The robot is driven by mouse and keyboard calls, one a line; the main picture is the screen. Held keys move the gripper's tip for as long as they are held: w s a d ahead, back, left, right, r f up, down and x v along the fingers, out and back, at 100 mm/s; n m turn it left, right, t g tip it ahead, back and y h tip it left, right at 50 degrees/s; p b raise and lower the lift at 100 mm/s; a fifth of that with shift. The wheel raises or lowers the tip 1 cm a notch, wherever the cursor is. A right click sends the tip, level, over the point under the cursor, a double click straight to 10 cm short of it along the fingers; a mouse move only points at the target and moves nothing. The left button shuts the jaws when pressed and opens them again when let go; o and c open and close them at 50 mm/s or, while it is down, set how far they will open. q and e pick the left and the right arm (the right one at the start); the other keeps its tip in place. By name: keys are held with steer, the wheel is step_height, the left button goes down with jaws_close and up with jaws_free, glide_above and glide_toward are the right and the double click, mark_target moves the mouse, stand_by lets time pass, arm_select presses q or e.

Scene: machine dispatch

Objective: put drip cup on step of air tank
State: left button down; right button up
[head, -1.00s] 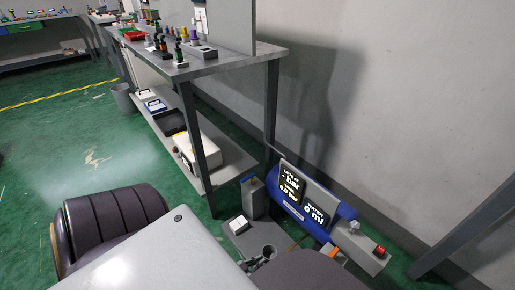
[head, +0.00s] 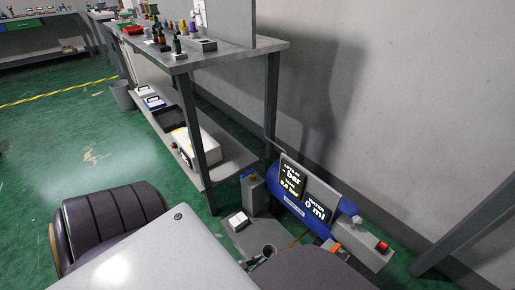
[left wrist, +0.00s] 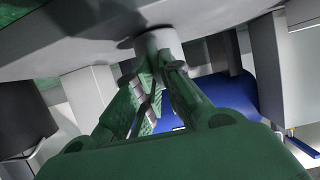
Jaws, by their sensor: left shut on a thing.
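The drip cup (head: 267,250) is a small grey open cylinder at the bottom middle of the head view, over or on the grey step plate (head: 240,240) of the air tank. The blue air tank (head: 275,181) lies behind and to the right of it. My left gripper (head: 258,259) is partly hidden by my arm. In the left wrist view, its green fingers (left wrist: 155,72) are shut on the light grey cup (left wrist: 160,42), close to a broad grey surface. I cannot tell whether the cup touches that surface. My right gripper is not in view.
A white box (head: 238,221) stands on the plate beside the cup. A grey upright block (head: 252,190) stands behind it. Display panels (head: 292,178) cover the tank's front. A workbench (head: 215,62) with bottles and a lower shelf stands behind, near the wall.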

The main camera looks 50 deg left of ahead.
arm_select(q)
steer(key=shift+f, duration=0.2)
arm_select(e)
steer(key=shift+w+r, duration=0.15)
arm_select(q)
steer(key=c, duration=1.6)
jaws_free()
steer(key=shift+o, duration=0.2)
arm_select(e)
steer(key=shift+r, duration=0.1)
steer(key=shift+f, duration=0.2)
arm_select(q)
steer(key=shift+s+r, duration=0.1)
steer(key=shift+r, duration=0.1)
steer(key=d+p+v, duration=0.1)
steer(key=p+v, duration=0.4)
steer(key=v, duration=0.6)
steer(key=shift+s+a+r, duration=0.15)
steer(key=shift+s+a, duration=0.2)
steer(key=shift+a, duration=0.15)
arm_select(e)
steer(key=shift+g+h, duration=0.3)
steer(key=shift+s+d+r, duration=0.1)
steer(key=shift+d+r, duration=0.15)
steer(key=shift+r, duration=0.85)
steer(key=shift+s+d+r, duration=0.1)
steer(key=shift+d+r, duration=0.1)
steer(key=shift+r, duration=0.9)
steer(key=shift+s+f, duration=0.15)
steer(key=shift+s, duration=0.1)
